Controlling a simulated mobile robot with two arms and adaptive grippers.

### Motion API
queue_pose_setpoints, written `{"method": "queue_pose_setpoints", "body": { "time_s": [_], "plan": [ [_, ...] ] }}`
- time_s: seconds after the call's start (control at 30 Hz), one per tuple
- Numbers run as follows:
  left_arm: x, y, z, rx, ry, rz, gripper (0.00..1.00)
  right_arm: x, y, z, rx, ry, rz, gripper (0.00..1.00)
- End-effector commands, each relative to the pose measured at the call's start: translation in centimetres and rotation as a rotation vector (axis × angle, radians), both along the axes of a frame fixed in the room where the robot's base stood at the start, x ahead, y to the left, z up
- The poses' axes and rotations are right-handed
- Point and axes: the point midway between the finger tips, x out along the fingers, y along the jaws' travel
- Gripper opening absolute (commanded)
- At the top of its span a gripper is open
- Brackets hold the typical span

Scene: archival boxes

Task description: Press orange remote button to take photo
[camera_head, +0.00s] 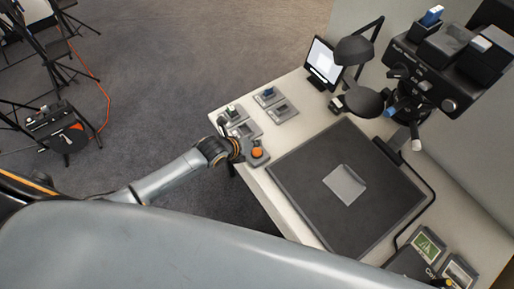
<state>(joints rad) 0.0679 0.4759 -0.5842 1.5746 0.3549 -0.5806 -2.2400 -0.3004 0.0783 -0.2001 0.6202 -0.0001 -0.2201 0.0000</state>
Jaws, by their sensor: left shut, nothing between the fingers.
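The orange remote button (257,151) sits on a small grey base at the left edge of the white table. My left gripper (238,150) is shut and empty, just left of the button. I cannot tell whether its fingertips touch the button or its base. A copy-stand camera (436,65) stands at the upper right. A grey sheet or folder (345,184) lies on the dark square mat (310,205) in the middle of the table. My right gripper is not clearly in view.
Several small grey trays (284,109) lie behind the button. A lit monitor (322,62) and a black lamp (354,49) stand at the back. Boxes with picture labels (428,246) sit at the lower right. Black stands and an orange cable (104,98) are on the floor at left.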

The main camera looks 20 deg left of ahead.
Motion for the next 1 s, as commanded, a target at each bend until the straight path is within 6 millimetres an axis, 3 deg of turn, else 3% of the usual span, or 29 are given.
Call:
{"method": "queue_pose_setpoints", "body": {
  "time_s": [0.03,0.27,1.0],
  "plan": [
    [0.0,0.0,1.1,0.001,-0.001,-0.001,0.00,0.0,0.0,1.1,0.000,0.000,0.000,0.34],
    [0.0,0.0,3.0,0.000,0.001,-0.001,0.00,0.0,-0.1,2.9,-0.001,0.000,0.000,0.34],
    [0.0,0.0,2.8,-0.001,0.001,0.000,0.00,0.0,-0.2,2.7,-0.003,-0.001,0.001,0.34]
  ]
}}
